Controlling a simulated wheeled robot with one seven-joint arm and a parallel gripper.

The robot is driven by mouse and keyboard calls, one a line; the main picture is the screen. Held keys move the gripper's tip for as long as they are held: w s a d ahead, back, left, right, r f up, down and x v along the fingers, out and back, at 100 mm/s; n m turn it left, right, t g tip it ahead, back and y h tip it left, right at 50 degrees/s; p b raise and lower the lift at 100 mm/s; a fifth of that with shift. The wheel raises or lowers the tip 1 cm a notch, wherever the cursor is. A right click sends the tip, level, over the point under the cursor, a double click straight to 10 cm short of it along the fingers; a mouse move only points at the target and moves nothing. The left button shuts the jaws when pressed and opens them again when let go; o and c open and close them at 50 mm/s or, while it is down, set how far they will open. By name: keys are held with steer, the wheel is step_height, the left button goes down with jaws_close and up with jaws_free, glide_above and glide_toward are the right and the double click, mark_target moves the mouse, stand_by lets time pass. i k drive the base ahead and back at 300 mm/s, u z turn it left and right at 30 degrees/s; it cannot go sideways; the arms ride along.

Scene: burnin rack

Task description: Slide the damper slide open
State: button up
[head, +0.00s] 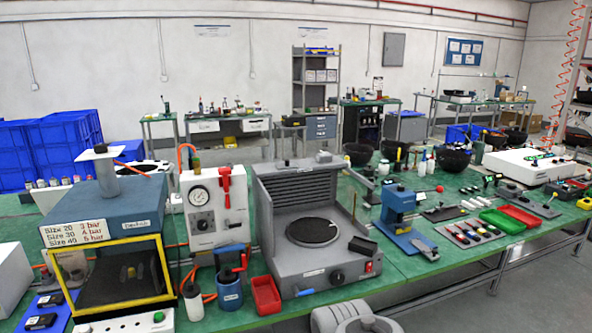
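A grey bench unit (262,215) with a slatted back wall and a round dark plate (314,231) stands on the green bench near the middle. A small light knob (323,157) shows on its top edge; this may belong to the damper slide, but it is too small to tell. No label I can read names the damper slide, and its position cannot be made out. My gripper is not in view. Only grey rounded parts, apparently of my own arm, show at the bottom edge, in front of the bench.
A blue box with a yellow-framed front (122,275) and a white gauge panel (215,208) stand left of the grey unit. A red tray (266,295), a blue press (397,207) and a black block (362,246) are close by. Floor in front of the bench's right side is clear.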

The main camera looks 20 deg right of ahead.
mark_target(287, 165)
steer(key=u, duration=0.1)
steer(key=k, duration=0.45)
steer(key=z, duration=0.85)
steer(key=i, duration=0.9)
steer(key=u, duration=0.1)
